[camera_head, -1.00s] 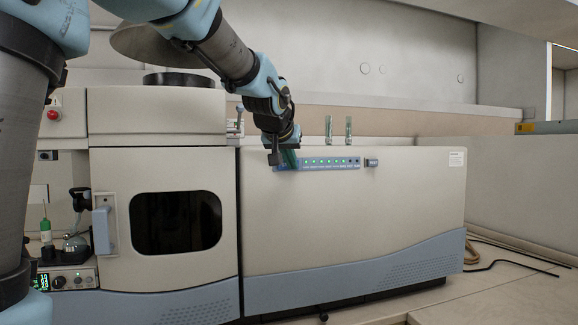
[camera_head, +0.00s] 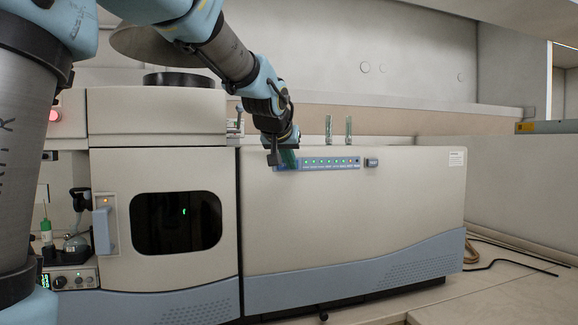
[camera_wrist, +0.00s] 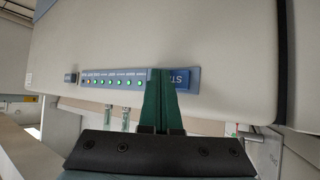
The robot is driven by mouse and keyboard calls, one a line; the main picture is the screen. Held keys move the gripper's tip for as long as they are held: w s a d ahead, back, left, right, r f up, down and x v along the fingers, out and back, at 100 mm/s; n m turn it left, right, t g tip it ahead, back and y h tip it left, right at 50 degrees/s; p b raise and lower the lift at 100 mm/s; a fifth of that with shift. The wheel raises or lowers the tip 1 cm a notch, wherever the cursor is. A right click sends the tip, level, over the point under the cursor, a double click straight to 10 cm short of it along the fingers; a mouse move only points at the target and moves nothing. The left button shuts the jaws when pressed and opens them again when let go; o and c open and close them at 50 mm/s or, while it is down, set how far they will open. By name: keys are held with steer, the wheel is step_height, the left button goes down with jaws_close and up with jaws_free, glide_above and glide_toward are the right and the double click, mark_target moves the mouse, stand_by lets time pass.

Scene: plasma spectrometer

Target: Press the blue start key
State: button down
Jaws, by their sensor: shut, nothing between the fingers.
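The blue start key (camera_wrist: 182,78) is at the end of the indicator strip in the wrist view, with part of its lettering showing. My gripper (camera_wrist: 160,72) has its green fingers together, with nothing between them. The fingertips lie over the edge of the key and hide part of it; they look to be at the panel face, but I cannot tell how far the key is pushed in. In the head view my gripper (camera_head: 290,166) is at the left end of the blue strip (camera_head: 330,163), with a blue patch around the fingers.
The large beige spectrometer (camera_head: 350,220) fills the middle. Its dark window (camera_head: 176,223) shows a small green glow. A lit pinkish-red button (camera_head: 54,116) is at the left. Two glass tubes (camera_head: 349,126) stand behind the top edge. A small dark switch (camera_head: 372,162) is right of the strip.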

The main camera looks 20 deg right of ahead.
steer(key=shift+s+f, duration=0.1)
steer(key=shift+s+a+b, duration=0.1)
steer(key=shift+s+b, duration=0.6)
steer(key=shift+b, duration=0.1)
steer(key=s+b, duration=0.2)
steer(key=s, duration=0.1)
steer(key=s+b, duration=0.2)
steer(key=shift+a, duration=0.3)
stand_by(0.5)
